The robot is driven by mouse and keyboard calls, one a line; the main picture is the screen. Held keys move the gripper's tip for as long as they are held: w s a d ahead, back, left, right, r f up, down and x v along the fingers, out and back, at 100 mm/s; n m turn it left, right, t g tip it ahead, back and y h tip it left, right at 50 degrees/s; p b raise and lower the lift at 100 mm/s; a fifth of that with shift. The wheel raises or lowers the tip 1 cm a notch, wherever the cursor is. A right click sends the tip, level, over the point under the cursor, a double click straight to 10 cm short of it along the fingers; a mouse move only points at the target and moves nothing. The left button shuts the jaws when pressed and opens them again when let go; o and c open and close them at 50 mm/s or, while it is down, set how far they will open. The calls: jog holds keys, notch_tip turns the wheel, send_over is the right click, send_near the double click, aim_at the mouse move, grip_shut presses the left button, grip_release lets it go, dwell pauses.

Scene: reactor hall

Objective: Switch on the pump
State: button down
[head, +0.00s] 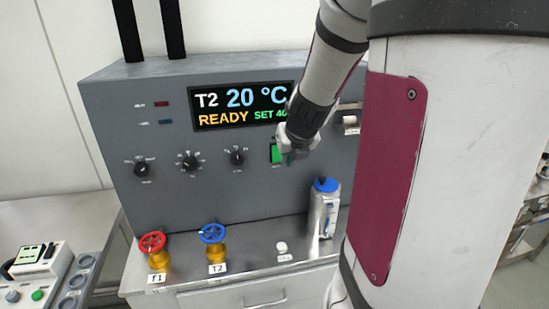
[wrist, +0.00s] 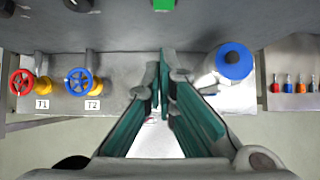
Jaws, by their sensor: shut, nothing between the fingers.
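A grey control panel (head: 120,120) carries a green switch (head: 275,154), which also shows at the top edge of the wrist view (wrist: 164,4). Its label is too small to read, and my gripper partly covers it. The display (head: 240,106) reads T2, 20 °C, READY and SET 40, with its right end hidden by my arm. My gripper (head: 287,159) is at the right side of the green switch; I cannot tell whether it touches. In the wrist view my gripper's teal fingers (wrist: 162,56) are closed together and empty, pointing toward the panel below the switch.
A red valve wheel (head: 152,243) labelled T1 and a blue one (head: 212,233) labelled T2 stand on the metal bench (head: 195,270). A blue-capped bottle (head: 325,212) stands right of them, below my gripper. Three dark knobs, including one (head: 237,157), line the panel.

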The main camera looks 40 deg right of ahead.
aim_at(277, 154)
jog(key=w+d+r+b+x, duration=0.1)
jog(key=w+b+x, duration=0.1)
jog(key=b+x, duration=0.9)
dwell(0.5)
jog(key=shift+w+d+r, duration=0.1)
